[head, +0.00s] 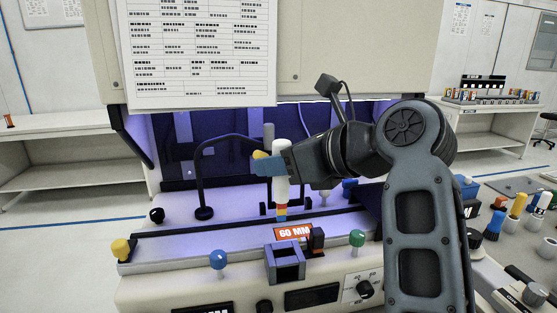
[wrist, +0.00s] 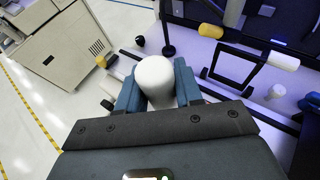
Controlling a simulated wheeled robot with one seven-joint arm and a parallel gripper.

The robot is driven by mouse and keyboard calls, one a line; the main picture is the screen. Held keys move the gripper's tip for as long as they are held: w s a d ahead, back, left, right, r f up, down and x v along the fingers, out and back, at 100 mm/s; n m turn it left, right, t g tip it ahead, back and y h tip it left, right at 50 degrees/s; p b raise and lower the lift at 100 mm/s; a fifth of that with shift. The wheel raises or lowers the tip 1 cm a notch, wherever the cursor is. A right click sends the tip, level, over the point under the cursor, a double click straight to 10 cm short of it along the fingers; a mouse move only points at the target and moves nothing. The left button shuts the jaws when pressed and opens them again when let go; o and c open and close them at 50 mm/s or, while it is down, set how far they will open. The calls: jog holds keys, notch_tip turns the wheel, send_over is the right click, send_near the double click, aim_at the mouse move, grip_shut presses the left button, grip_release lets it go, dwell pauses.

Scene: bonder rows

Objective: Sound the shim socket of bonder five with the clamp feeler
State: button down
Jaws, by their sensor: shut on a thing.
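My gripper (head: 274,168) is shut on the clamp feeler (head: 282,185), a white upright cylinder with coloured bands at its lower end. In the wrist view its round white top (wrist: 155,75) sits between the two blue fingers. The feeler is over the deck of the bonder (head: 190,245), behind the orange "60 MN" label (head: 293,232). I cannot tell whether its lower end touches the deck or is in an opening. The shim socket cannot be picked out for certain. No number for the bonder is readable.
A grey square holder (head: 285,262) is at the front, with a black block beside it. Blue (head: 218,260), green (head: 357,239) and yellow (head: 121,249) knobs stand around the deck. A black curved arm (head: 204,180) rises left of the feeler.

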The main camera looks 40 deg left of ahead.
aim_at(284, 210)
jog(key=shift+d, duration=0.3)
jog(key=shift+d+f, duration=0.15)
jog(key=shift+f, duration=3.1)
jog(key=shift+f, duration=1.25)
jog(key=shift+r, duration=0.15)
dwell(1.2)
jog(key=shift+r, duration=2.45)
jog(key=shift+s, duration=0.15)
